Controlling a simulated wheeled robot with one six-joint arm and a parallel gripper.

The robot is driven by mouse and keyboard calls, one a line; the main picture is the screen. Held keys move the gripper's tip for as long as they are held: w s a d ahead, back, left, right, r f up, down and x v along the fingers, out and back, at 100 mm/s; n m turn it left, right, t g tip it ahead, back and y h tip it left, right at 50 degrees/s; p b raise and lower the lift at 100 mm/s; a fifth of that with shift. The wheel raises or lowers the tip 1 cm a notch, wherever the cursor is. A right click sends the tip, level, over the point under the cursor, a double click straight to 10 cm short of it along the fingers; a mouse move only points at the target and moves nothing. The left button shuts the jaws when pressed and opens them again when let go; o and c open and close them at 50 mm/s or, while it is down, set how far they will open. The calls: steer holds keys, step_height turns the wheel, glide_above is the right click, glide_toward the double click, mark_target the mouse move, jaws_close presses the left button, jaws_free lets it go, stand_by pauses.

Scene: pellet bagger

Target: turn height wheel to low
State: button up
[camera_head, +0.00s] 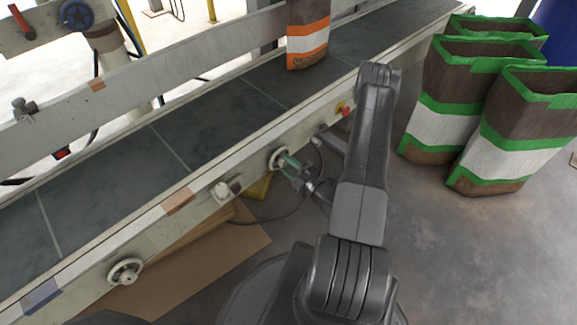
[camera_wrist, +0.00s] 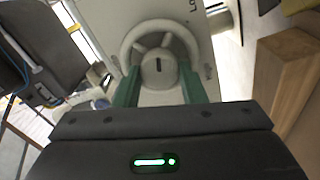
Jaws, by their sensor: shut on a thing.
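A white spoked handwheel (camera_head: 277,158) is on the front side rail of the conveyor, near the middle of the head view. In the wrist view the wheel (camera_wrist: 159,72) faces me, with a round hub that has a short dark mark pointing up. My gripper (camera_head: 288,162) has green fingers and reaches the wheel from the front. In the wrist view my gripper (camera_wrist: 159,88) has one finger on each side of the hub, shut on the wheel. The fingers hide the wheel's lower sides. A dark character is partly cut off at the top of the plate.
A second white handwheel (camera_head: 125,271) is lower left on the same rail. A red button (camera_head: 344,110) is to the right. An orange-banded bag (camera_head: 308,38) stands on the belt (camera_head: 215,125). Green-banded bags (camera_head: 508,135) stand on the floor at right. Cardboard (camera_head: 215,255) lies below the rail.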

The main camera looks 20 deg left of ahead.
steer(key=m, duration=0.4)
steer(key=shift+m, duration=2.3)
steer(key=o, duration=1)
steer(key=shift+p, duration=0.3)
steer(key=p+v, duration=0.2)
steer(key=v, duration=1.1)
steer(key=shift+d, duration=0.4)
steer(key=shift+s, duration=0.15)
